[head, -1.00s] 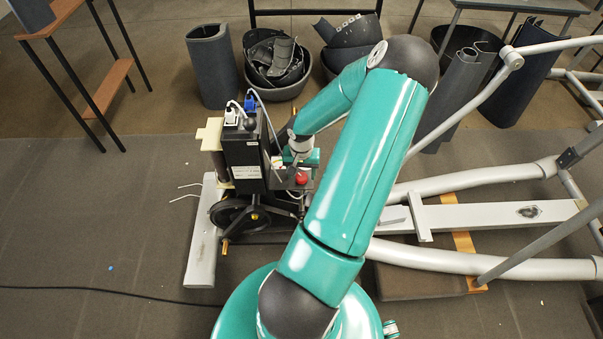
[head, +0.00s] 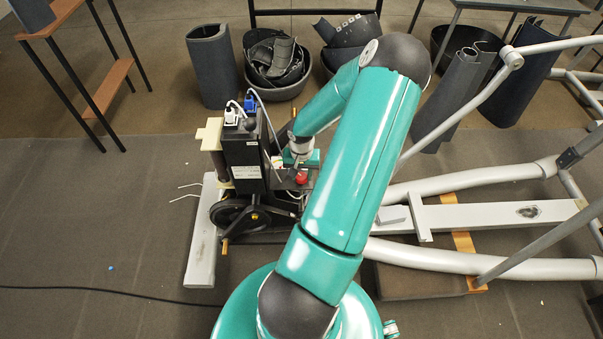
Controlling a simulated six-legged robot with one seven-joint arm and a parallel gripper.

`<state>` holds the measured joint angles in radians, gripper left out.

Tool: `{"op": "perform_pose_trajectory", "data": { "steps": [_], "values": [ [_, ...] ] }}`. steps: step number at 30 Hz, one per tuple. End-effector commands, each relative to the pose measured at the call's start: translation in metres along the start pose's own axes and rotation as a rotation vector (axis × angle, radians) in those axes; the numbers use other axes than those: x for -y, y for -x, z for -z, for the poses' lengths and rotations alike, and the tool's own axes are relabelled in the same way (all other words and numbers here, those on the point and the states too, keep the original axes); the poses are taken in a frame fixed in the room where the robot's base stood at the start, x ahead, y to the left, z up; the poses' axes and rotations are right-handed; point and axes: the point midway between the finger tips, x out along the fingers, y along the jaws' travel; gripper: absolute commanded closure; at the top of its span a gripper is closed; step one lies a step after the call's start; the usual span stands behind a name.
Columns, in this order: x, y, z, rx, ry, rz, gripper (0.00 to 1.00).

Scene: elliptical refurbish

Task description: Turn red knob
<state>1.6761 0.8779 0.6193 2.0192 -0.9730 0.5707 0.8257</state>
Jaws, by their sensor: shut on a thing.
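The red knob (head: 301,177) is a small red piece on the dark machine (head: 243,165), low on its right side. My gripper (head: 297,167) comes down from behind, right at the knob. It is shut on the red knob, though the fingertips are small and partly hidden among the dark parts. The front of the knob shows below the teal hand.
A pale elliptical frame (head: 440,217) with curved tubes lies to the right. Tubs of dark covers (head: 277,65) stand behind. A wooden-shelved rack (head: 105,90) is at the back left. A black cable (head: 95,290) crosses the open floor at the front left.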

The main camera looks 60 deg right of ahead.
Motion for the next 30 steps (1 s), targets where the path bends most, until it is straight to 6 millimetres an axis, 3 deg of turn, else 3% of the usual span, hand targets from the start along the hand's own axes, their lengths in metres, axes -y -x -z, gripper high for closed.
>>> {"op": "perform_pose_trajectory", "data": {
  "steps": [11, 30],
  "values": [
    [0.0007, 0.0012, 0.0013, -0.004, 0.214, -0.002, 0.86],
    [-0.0002, 0.0005, 0.001, -0.002, 0.752, -0.001, 0.86]
  ]
}}
